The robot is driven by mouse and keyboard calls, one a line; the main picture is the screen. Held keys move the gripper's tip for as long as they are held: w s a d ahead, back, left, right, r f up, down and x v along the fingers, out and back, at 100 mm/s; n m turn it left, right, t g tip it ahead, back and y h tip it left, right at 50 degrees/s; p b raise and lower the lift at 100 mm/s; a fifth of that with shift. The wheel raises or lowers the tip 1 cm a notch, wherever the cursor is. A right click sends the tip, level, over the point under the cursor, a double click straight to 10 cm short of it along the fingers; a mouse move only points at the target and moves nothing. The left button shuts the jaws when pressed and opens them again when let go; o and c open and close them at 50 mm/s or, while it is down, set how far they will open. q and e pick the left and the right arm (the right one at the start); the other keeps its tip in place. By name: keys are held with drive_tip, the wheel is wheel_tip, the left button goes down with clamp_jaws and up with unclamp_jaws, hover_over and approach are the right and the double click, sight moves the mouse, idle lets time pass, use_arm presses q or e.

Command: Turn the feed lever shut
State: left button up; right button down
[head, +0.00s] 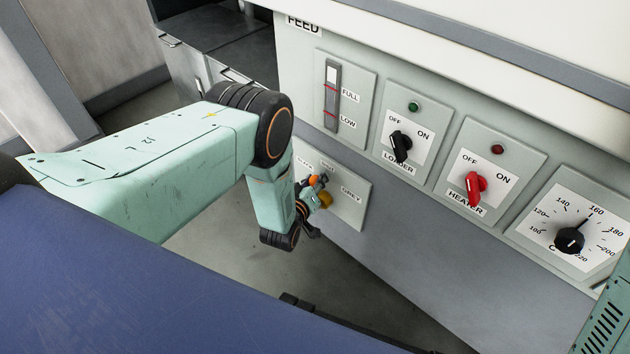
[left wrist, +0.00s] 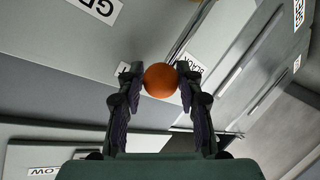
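The feed lever ends in an orange ball knob (head: 314,180) in front of the lower panel (head: 350,205) marked GREY, left of the switches in the head view. A yellow part (head: 325,200) sits just below the knob. In the left wrist view the orange ball (left wrist: 160,80) fills the gap between the two dark fingertips of my left gripper (left wrist: 159,74), which look closed against its sides. In the head view my left gripper (head: 308,192) is small and partly hidden by my wrist. The lever's shaft is mostly hidden. My right gripper is out of view.
Above and right are the FULL/LOW gauge (head: 331,95), the black LOADER switch (head: 400,146), the red HEATER switch (head: 474,188) and a black dial (head: 569,240). A dark open cabinet (head: 225,45) stands behind. The floor (head: 240,255) below the panel is clear.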

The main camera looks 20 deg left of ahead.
use_arm(q)
drive_tip(key=o, duration=0.3)
drive_tip(key=shift+o, duration=0.2)
drive_tip(key=shift+s, duration=0.1)
drive_tip(key=v, duration=1.2)
